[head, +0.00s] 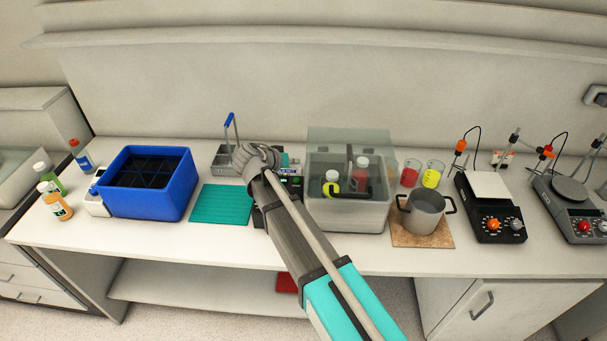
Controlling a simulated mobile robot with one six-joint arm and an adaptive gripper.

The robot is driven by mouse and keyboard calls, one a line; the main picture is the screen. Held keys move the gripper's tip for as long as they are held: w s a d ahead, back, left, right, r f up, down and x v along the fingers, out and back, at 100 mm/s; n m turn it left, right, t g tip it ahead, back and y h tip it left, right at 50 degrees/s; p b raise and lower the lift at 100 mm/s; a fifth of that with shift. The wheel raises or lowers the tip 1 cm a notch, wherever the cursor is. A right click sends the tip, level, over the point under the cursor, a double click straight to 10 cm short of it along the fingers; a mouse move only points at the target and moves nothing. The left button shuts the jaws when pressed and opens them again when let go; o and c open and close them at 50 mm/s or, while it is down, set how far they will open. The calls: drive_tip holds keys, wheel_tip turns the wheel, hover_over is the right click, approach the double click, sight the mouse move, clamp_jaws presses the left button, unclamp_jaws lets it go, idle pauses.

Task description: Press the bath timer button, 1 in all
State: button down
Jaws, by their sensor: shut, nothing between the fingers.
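The bath (345,213) is a grey, see-through tank with a raised clear lid (350,145) at the back, right of the middle. I cannot make out the timer button. My gripper (285,163) is mostly hidden by my wrist, near this dark unit; it is shut and empty. I cannot tell whether it touches anything.
A blue crate (150,205), a teal mat (220,204) and several bottles lie to the left. A grey caddy with a blue handle (228,150) stands behind my wrist. A steel pot (424,212), beakers (432,175) and a hotplate (490,208) stand to the right.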

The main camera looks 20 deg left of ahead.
sight(296, 185)
drive_tip(key=shift+w+a, duration=0.1)
drive_tip(key=shift+w, duration=0.1)
drive_tip(key=shift+w, duration=0.15)
drive_tip(key=shift+f, duration=0.1)
drive_tip(key=f+b, duration=0.2)
drive_tip(key=w+f+b, duration=0.1)
drive_tip(key=f+b, duration=0.2)
drive_tip(key=w+f+b, duration=0.1)
drive_tip(key=f+b, duration=0.2)
drive_tip(key=shift+a+f, duration=0.15)
drive_tip(key=shift+a, duration=0.05)
idle(0.6)
drive_tip(key=shift+w+f+b, duration=0.25)
drive_tip(key=shift+f+b, duration=0.6)
drive_tip(key=shift+b, duration=0.25)
idle(2.3)
drive_tip(key=shift+r, duration=0.2)
drive_tip(key=shift+s+r+p, duration=0.2)
drive_tip(key=shift+r+p, duration=0.5)
drive_tip(key=shift+p, duration=0.15)
drive_tip(key=shift+s+d+r+p, duration=0.1)
drive_tip(key=shift+s+r+p, duration=0.1)
drive_tip(key=shift+r+p, duration=0.6)
drive_tip(key=shift+s+d+r+p, duration=0.1)
drive_tip(key=shift+s+r+p, duration=0.15)
drive_tip(key=shift+r+p, duration=0.6)
drive_tip(key=shift+s+r+p, duration=0.2)
drive_tip(key=shift+r+p, duration=0.55)
drive_tip(key=shift+p, duration=0.05)
